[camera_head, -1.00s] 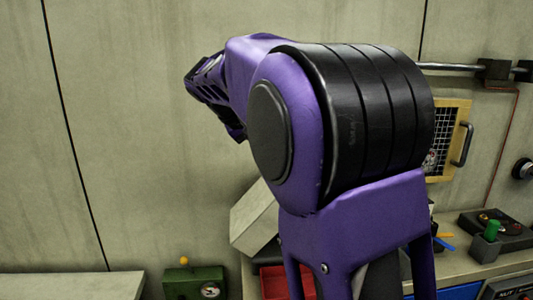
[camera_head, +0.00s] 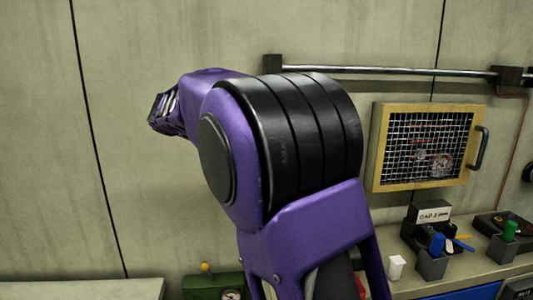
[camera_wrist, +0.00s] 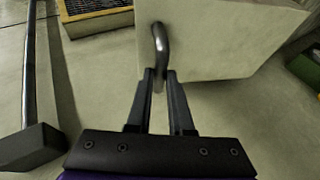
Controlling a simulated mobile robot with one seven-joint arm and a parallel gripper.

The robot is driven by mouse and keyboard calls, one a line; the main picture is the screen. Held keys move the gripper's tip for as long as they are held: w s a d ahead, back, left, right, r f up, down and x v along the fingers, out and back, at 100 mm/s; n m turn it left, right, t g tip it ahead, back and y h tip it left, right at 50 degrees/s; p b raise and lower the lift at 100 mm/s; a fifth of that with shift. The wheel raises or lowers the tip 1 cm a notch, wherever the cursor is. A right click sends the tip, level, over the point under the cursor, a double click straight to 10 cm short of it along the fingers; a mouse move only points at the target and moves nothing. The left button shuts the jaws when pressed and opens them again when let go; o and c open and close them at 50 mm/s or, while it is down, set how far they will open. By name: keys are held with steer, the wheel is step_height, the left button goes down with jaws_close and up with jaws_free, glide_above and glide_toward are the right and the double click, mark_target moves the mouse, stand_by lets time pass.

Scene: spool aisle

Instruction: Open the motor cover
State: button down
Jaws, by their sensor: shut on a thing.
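In the wrist view, a pale grey-green box-shaped piece (camera_wrist: 215,40) with a curved metal handle (camera_wrist: 160,42) fills the upper middle; it looks like the motor cover. My gripper (camera_wrist: 159,76) is shut on the lower part of this handle, with one finger on each side. The box face is seen at a slant, and I cannot tell how far the cover stands open. In the head view, my purple and black arm hides the gripper, the handle and the box.
A yellow-framed mesh panel (camera_head: 378,150) with its own black handle (camera_head: 482,148) is on the wall at right. A metal rail (camera_head: 390,71) runs above it. A bench (camera_head: 415,284) with small bins and tools stands below. A green box (camera_head: 205,284) is at lower left.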

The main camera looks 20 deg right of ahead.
steer(key=shift+w+a+f+n+h, duration=0.2)
steer(key=shift+a+h, duration=0.15)
steer(key=shift+a, duration=0.55)
steer(key=shift+w+a+f+n+h, duration=0.15)
steer(key=shift+a+h, duration=0.25)
steer(key=shift+a, duration=0.5)
steer(key=shift+w+a+f+n+h, duration=0.1)
steer(key=shift+w+a+f+h, duration=0.2)
steer(key=shift+a, duration=0.6)
steer(key=shift+s, duration=0.1)
steer(key=c, duration=0.8)
jaws_free()
steer(key=p+v, duration=0.1)
steer(key=v, duration=1.6)
steer(key=shift+a, duration=0.2)
steer(key=shift+r, duration=0.1)
